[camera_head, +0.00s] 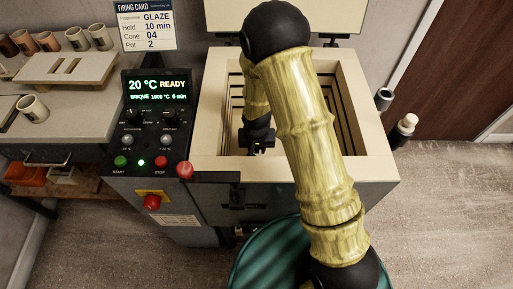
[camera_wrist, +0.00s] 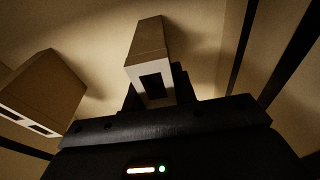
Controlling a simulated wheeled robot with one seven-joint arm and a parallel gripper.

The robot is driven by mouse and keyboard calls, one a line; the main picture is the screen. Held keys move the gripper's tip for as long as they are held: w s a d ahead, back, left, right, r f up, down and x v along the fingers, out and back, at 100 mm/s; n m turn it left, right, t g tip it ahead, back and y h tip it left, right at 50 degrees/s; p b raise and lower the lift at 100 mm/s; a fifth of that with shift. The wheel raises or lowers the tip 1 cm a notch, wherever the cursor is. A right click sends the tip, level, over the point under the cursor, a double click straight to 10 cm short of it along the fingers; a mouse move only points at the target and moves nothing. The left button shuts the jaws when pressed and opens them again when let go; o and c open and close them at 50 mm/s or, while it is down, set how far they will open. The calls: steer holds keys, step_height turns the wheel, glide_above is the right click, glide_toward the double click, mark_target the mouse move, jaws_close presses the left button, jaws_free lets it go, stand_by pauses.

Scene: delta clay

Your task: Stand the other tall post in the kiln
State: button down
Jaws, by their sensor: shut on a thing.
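The kiln (camera_head: 345,120) is open at the top, and my arm reaches down into it. My gripper (camera_head: 258,143) is inside the kiln, left of its middle, partly hidden by my arm. In the wrist view my gripper (camera_wrist: 158,95) is shut on a pale, square-sided post (camera_wrist: 150,38) with a dark square hole in its near end. The post's far end points toward the kiln floor; I cannot tell whether it touches it. Another pale post (camera_wrist: 48,80), with dark holes in its near end, is apart from it at the left. The posts are not clear in the head view.
The kiln's slotted inner walls (camera_wrist: 285,60) are close on the right in the wrist view. The control panel (camera_head: 158,120) and a workbench (camera_head: 60,125) with cups are left of the kiln. Small cylindrical items (camera_head: 404,128) are by its right side.

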steer(key=shift+f, duration=0.15)
steer(key=c, duration=1.1)
jaws_free()
steer(key=r+p, duration=0.1)
steer(key=r, duration=0.2)
steer(key=s+r, duration=0.1)
steer(key=r, duration=0.3)
steer(key=r+p, duration=0.1)
steer(key=r, duration=0.3)
steer(key=shift+s+r+p, duration=0.25)
steer(key=shift+s+p, duration=0.05)
steer(key=shift+p, duration=0.05)
steer(key=shift+s+r, duration=0.2)
steer(key=shift+r, duration=0.2)
